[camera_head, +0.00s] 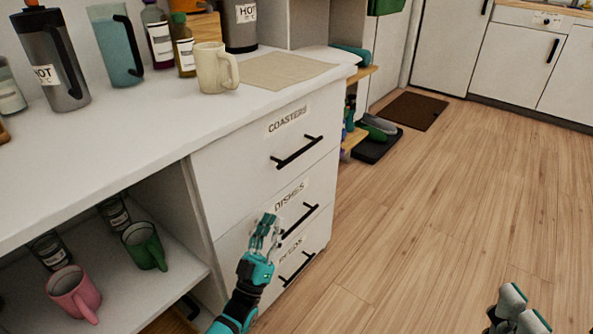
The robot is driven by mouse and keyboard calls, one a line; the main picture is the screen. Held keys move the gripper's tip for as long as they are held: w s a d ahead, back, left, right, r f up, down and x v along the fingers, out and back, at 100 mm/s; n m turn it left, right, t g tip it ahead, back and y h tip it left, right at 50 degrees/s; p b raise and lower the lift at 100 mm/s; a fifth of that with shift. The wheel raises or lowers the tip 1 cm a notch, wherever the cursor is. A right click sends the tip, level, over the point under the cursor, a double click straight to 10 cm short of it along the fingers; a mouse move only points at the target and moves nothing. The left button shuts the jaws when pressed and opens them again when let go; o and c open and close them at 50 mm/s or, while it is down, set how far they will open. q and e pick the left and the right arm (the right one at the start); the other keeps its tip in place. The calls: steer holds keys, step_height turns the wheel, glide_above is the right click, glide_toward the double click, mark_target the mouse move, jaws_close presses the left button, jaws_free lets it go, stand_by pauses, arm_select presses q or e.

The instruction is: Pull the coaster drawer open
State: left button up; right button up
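The coaster drawer (255,160) is the top drawer of the white cabinet, under a "COASTERS" label (287,119). It is shut, and its black bar handle (298,152) is in clear view. My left gripper (267,226) is teal and looks open and empty. It shows in front of the dishes drawer, lower in the picture than the coaster handle and apart from it. My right gripper (522,309) shows only in part at the bottom right corner, far from the drawer. Its fingers look apart and empty.
Below are the dishes drawer handle (300,220) and a third drawer handle (297,268). A cream mug (215,68), a mat (277,69) and several bottles and jugs stand on the white counter (150,120). The wood floor (450,200) to the right is clear.

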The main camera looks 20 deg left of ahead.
mark_target(297, 155)
arm_select(q)
steer(key=b+x, duration=0.2)
steer(key=x, duration=1.5)
steer(key=shift+w+r, duration=0.1)
steer(key=shift+r, duration=0.05)
jaws_close()
